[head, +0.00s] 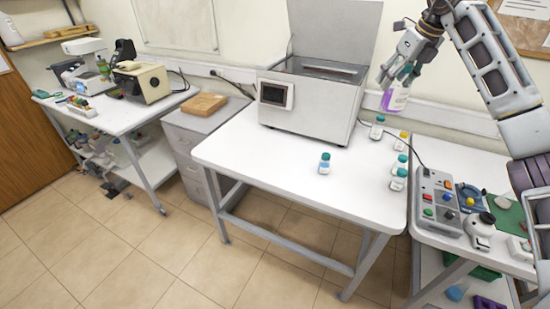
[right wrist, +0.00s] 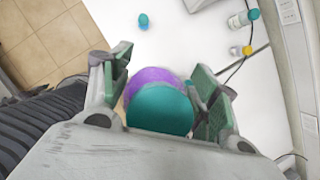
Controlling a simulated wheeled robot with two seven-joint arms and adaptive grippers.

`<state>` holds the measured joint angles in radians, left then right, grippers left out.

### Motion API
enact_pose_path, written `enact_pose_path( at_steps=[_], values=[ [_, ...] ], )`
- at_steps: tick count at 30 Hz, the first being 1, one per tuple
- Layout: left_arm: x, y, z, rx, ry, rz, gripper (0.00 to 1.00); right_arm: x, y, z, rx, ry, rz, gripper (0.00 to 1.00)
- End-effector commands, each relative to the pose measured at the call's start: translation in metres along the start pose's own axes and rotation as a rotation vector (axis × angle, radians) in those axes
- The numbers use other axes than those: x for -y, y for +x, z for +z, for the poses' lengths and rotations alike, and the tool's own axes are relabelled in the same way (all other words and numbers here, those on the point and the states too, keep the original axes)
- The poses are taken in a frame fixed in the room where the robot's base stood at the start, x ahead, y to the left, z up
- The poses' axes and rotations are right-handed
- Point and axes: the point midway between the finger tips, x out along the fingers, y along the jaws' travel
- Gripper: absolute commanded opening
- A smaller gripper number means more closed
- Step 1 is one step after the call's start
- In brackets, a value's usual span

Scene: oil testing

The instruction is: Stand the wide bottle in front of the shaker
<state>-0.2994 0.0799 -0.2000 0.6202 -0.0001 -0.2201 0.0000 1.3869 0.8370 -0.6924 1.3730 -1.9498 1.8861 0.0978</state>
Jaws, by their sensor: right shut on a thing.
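My right gripper (head: 408,70) is raised above the right back part of the white table. It is shut on the wide bottle (head: 395,98), a clear bottle with purple on its lower part. In the right wrist view the bottle's teal cap (right wrist: 160,108) sits between the fingers of the right gripper (right wrist: 162,80), with purple showing behind it. The bottle hangs nearly upright, clear of the tabletop. The shaker (head: 312,100), a light grey box with a raised lid and a small dark screen, stands at the back of the table, left of the bottle. My left gripper is not seen.
A small teal-capped bottle (head: 324,163) stands on the white table (head: 270,165) in front of the shaker. Several small bottles (head: 400,165) stand along the table's right side. A control box (head: 437,200) is on the right-hand table. The front left of the white table is clear.

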Motion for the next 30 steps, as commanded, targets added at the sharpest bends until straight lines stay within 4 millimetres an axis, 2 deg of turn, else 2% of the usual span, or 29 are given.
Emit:
enact_pose_path(
  at_steps=[19,30],
  values=[
    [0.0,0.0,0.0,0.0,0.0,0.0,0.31,-0.013,0.003,0.008,-0.009,-0.472,0.187,0.23],
    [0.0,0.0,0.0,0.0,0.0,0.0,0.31,-0.027,0.01,0.012,-0.014,-0.753,0.298,0.23]
  ],
)
